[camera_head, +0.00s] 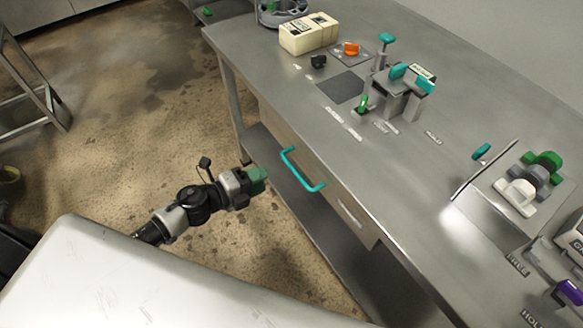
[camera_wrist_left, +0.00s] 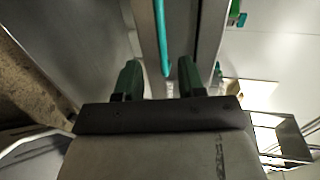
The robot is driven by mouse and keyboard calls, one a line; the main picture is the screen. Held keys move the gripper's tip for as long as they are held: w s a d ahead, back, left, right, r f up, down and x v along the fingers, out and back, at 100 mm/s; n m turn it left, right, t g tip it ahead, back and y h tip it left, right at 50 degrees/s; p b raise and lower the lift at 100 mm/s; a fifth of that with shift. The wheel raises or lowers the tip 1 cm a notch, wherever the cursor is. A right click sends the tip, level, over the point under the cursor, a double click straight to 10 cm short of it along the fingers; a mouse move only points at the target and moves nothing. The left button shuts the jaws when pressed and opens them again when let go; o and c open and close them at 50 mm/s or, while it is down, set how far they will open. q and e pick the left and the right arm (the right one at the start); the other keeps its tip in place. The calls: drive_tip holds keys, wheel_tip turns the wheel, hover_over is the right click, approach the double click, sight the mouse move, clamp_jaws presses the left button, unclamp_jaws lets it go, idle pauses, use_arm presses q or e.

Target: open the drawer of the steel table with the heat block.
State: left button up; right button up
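The steel table (camera_head: 290,105) runs diagonally across the head view. Its drawer (camera_head: 345,205) sits under the tabletop and looks shut, with a teal bar handle (camera_head: 302,170) on its front. My left gripper (camera_head: 262,178) has green fingers and is to the left of the handle, apart from it. In the left wrist view, the two green fingers (camera_wrist_left: 160,78) stand apart with nothing between them. The teal handle (camera_wrist_left: 161,35) runs ahead of them, roughly in line with the gap. My right gripper is not in view. I cannot tell which item is the heat block.
The tabletop holds cream boxes (camera_head: 308,34), an orange knob (camera_head: 351,48), a grey fixture with teal parts (camera_head: 400,95) and green, grey and white pieces (camera_head: 535,178) on the right. A lower shelf (camera_head: 350,260) is under the table. Bare floor (camera_head: 110,100) lies to the left.

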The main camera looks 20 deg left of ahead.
sight(292, 165)
use_arm(q)
drive_tip(key=x, duration=1)
drive_tip(key=shift+w+d, duration=0.1)
drive_tip(key=shift+d, duration=0.1)
clamp_jaws()
